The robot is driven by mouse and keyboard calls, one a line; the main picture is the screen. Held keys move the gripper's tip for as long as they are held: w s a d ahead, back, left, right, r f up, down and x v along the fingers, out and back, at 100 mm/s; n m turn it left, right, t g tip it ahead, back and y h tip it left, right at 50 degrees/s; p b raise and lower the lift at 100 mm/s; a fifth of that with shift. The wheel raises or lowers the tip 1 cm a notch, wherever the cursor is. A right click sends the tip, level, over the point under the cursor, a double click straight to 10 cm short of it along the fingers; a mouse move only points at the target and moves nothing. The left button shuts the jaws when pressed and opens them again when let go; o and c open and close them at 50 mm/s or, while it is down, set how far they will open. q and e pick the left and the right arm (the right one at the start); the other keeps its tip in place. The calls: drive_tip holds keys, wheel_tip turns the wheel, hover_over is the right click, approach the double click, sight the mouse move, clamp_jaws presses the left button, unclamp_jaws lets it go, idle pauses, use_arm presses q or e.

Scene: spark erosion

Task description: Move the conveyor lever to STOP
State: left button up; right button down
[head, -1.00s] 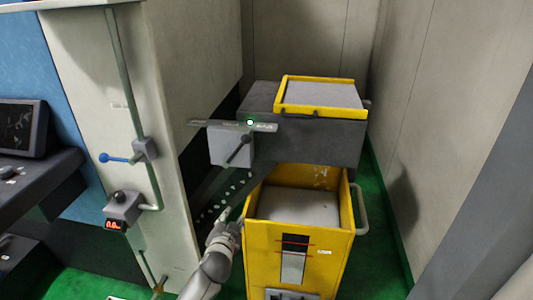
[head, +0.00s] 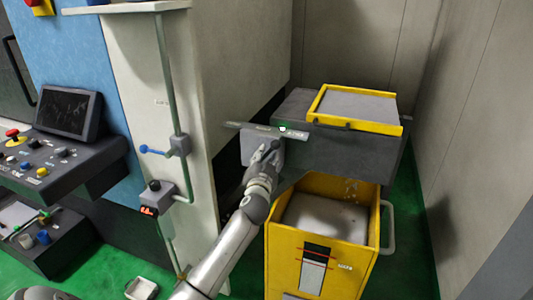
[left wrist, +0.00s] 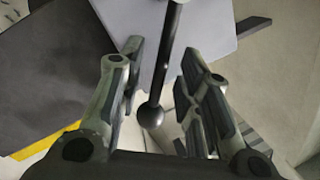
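The conveyor lever is a thin dark rod with a round ball knob; it shows in the left wrist view (left wrist: 164,65). In the head view my left gripper (head: 268,150) hides it in front of the grey lever box (head: 248,148). In the left wrist view the gripper (left wrist: 160,54) is open, with one finger on each side of the rod. The ball sits further back between the fingers, and I see a gap on both sides. My right gripper is not in view.
A dark conveyor body (head: 355,150) carries a yellow-rimmed tray (head: 360,127) beside the box. A yellow bin (head: 290,245) stands below. A pale cabinet with a blue-handled valve (head: 152,150) is left of my arm. A control console (head: 65,165) stands further left.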

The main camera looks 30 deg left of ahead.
use_arm(q)
drive_tip(key=shift+x, duration=1.05)
drive_tip(key=shift+c, duration=0.4)
clamp_jaws()
